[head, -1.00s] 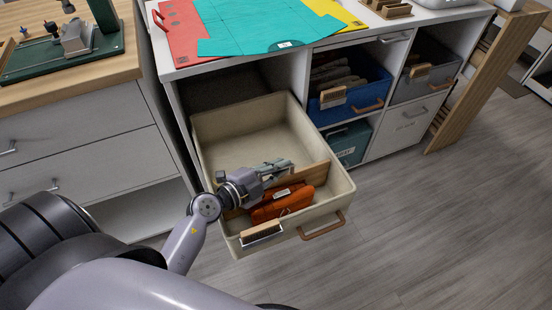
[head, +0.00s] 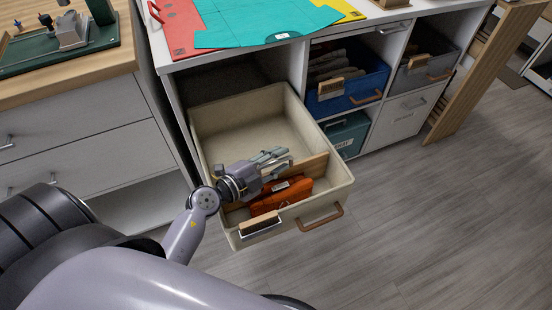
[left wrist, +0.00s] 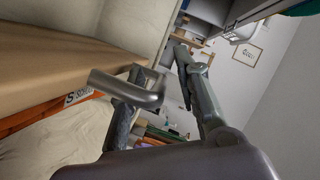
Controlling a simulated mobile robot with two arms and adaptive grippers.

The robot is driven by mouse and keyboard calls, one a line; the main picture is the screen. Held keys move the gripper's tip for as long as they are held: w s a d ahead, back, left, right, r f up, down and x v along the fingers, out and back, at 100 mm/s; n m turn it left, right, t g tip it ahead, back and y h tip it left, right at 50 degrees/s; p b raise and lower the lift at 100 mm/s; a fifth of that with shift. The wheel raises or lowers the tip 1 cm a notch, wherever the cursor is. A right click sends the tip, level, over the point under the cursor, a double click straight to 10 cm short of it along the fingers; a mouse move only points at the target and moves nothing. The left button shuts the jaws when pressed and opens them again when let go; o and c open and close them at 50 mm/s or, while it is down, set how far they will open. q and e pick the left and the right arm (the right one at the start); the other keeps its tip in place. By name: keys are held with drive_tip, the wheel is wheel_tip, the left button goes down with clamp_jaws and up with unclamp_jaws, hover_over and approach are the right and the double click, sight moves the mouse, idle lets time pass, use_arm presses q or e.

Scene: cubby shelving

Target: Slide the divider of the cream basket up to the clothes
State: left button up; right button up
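The cream basket (head: 205,130) is pulled out of its cubby. A wooden divider (head: 308,165) stands across it, near the front. The orange clothes (head: 296,192) lie folded in the front part, close to the divider; any gap is hard to tell. My left gripper (head: 284,158) is inside the basket at the divider, on the side away from the clothes. In the left wrist view the divider (left wrist: 60,65) is left of the fingers (left wrist: 165,85), with the orange clothes (left wrist: 45,112) beyond it. My right gripper is out of view.
A blue bin (head: 345,97), a grey bin (head: 424,70) and a teal bin (head: 347,138) sit in cubbies to the right. The basket's rear part is empty.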

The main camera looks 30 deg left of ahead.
use_arm(q)
drive_tip(key=v, duration=1.2)
